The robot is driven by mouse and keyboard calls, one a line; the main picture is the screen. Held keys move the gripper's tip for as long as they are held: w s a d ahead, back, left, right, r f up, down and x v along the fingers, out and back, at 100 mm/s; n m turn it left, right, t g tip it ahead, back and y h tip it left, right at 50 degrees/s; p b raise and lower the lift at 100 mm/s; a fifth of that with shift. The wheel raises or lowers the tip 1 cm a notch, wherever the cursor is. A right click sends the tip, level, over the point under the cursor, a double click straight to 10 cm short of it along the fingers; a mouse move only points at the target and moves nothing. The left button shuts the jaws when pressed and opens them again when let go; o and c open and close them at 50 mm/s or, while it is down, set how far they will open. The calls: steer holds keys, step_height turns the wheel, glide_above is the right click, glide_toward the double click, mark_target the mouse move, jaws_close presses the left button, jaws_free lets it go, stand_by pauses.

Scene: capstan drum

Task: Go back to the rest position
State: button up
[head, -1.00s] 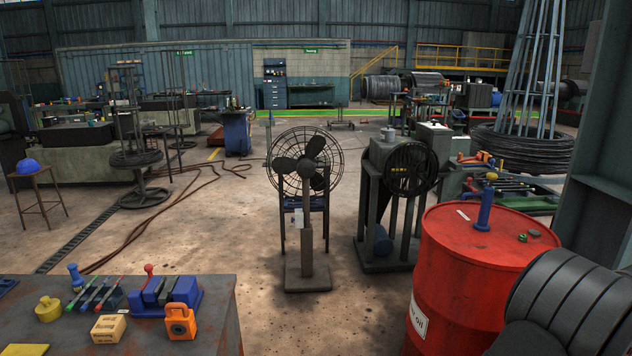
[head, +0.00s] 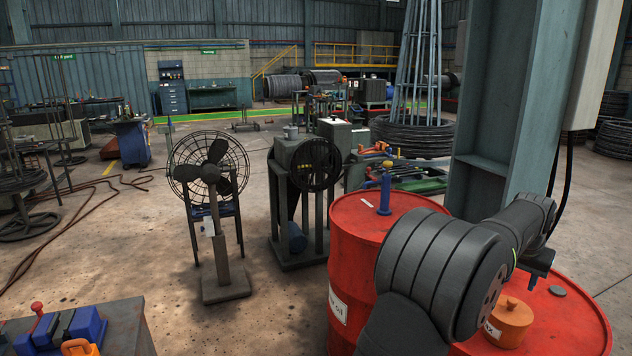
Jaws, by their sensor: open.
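My arm enters at the bottom right of the head view, its dark ribbed links reaching right above the red drums. My gripper (head: 538,266) shows only in part at the far end of the arm, just below the wrist. It is small and dark against the drum behind it, and its fingertips are hard to make out. It is open, and I see nothing held in it. An orange lidded pot (head: 508,322) stands on the nearer red drum (head: 575,325), below and left of the gripper and apart from it.
Another red drum (head: 345,225) with a blue upright tool (head: 385,195) on top stands left of my arm. A green steel column (head: 510,120) rises behind the arm. A pedestal fan (head: 210,175) stands at left. A workbench corner (head: 125,325) shows at bottom left.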

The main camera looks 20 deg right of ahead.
steer(key=x, duration=0.8)
steer(key=shift+d+f, duration=0.15)
steer(key=shift+f, duration=0.2)
steer(key=shift+w+d+f, duration=0.1)
steer(key=shift+w+d, duration=0.05)
steer(key=shift+d, duration=0.05)
step_height(320, 180, up, 4)
steer(key=shift+f, duration=0.2)
steer(key=s+a+r, duration=0.2)
steer(key=s+r, duration=0.5)
steer(key=s, duration=0.4)
steer(key=n, duration=0.2)
glide_toward(513, 299)
steer(key=w+a+r, duration=0.3)
steer(key=w+a, duration=0.1)
steer(key=a, duration=0.2)
steer(key=w+a+n+t+y, duration=0.1)
steer(key=w+a+n, duration=0.1)
steer(key=w+a, duration=0.75)
steer(key=w+a+f+n, duration=0.1)
steer(key=w+a+n, duration=0.1)
steer(key=w+a, duration=0.7)
steer(key=w+a+f+n+t+y, duration=0.1)
steer(key=w+a+n, duration=0.2)
steer(key=w+a, duration=0.6)
steer(key=shift+w+a+f+t, duration=0.2)
steer(key=shift+w+a+t, duration=0.1)
steer(key=shift+a, duration=2.45)
